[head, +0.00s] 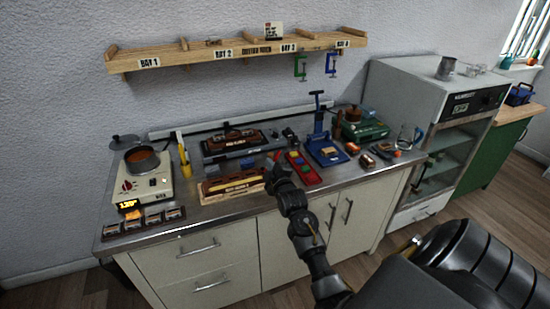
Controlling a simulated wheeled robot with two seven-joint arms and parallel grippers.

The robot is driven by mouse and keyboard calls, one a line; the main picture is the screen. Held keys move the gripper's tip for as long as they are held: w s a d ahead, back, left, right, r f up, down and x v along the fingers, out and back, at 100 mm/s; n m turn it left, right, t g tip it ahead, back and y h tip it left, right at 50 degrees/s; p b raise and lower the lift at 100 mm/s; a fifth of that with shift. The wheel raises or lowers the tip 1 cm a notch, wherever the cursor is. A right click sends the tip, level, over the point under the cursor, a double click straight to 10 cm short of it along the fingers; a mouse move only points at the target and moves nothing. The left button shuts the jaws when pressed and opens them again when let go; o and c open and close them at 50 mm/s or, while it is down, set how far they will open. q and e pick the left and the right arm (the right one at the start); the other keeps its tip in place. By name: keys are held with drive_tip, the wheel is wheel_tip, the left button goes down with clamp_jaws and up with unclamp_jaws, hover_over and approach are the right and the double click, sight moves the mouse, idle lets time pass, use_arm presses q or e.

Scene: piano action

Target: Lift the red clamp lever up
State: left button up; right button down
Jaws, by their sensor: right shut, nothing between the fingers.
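A small red piece that looks like the clamp lever (277,154) shows just above my right gripper, at the right end of the grey device (235,145) with a dark wooden part on top. My right gripper (275,168) is shut and empty. It reaches over the counter's front, close below the red piece. At this size I cannot tell whether it touches the lever, and the gripper hides part of that area. My left gripper is out of view.
A long wooden block (232,186) lies left of my right gripper, and a red tray (303,168) with coloured pieces lies right. A blue press (325,148) stands beyond. A hot plate with a pot (143,160) is at left. A shelf (240,55) hangs above.

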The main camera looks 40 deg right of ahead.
sight(275, 160)
drive_tip(key=w+d, duration=0.1)
drive_tip(key=w+d+f+p, duration=0.1)
drive_tip(key=d, duration=0.1)
drive_tip(key=d+p, duration=0.1)
drive_tip(key=d, duration=0.1)
drive_tip(key=shift+w+f, duration=0.3)
drive_tip(key=shift+w, duration=0.1)
drive_tip(key=shift+w+f, duration=0.1)
